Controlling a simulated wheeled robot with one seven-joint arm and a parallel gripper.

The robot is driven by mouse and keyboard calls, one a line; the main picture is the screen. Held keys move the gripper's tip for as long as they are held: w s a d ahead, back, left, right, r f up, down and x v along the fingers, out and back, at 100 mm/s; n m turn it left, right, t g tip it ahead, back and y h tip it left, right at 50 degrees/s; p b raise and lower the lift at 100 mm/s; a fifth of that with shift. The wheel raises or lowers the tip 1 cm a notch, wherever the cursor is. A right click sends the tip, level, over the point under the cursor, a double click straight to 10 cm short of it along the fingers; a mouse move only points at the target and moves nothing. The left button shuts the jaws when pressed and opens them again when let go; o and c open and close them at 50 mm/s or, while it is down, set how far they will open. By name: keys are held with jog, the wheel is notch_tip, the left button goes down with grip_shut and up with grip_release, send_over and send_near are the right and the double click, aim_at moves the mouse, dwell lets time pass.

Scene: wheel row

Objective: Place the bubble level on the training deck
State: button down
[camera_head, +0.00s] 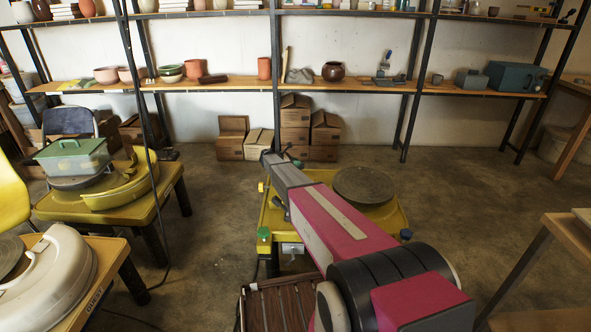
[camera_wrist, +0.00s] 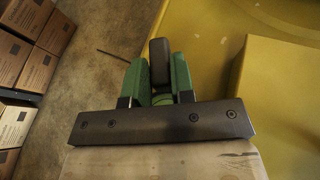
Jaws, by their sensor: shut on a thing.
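My gripper (camera_wrist: 158,72) has green fingers shut on a dark, narrow bar, which appears to be the bubble level (camera_wrist: 159,60). It points away from the wrist, and its lower part is hidden between the fingers. In the head view my gripper (camera_head: 284,152) is at the far end of my arm, small and partly hidden. Below and around the arm is a yellow wheel deck (camera_head: 270,218) with a round dark wheel head (camera_head: 363,186). No label naming the training deck is readable on it. The wrist view shows a yellow surface (camera_wrist: 212,35) right of my gripper.
A second yellow deck (camera_head: 152,197) at left carries a lidded box (camera_head: 73,158) and a yellow basin (camera_head: 125,188). A nearer table marked GUEST (camera_head: 95,298) holds a pale cover (camera_head: 50,270). Cardboard boxes (camera_head: 295,125) stand by the back shelves. A slatted stool (camera_head: 285,305) is in front.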

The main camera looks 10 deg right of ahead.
jog(key=shift+f, duration=1.75)
jog(key=shift+f, duration=0.1)
jog(key=c, duration=1)
grip_release()
jog(key=shift+o, duration=0.2)
jog(key=v, duration=1.2)
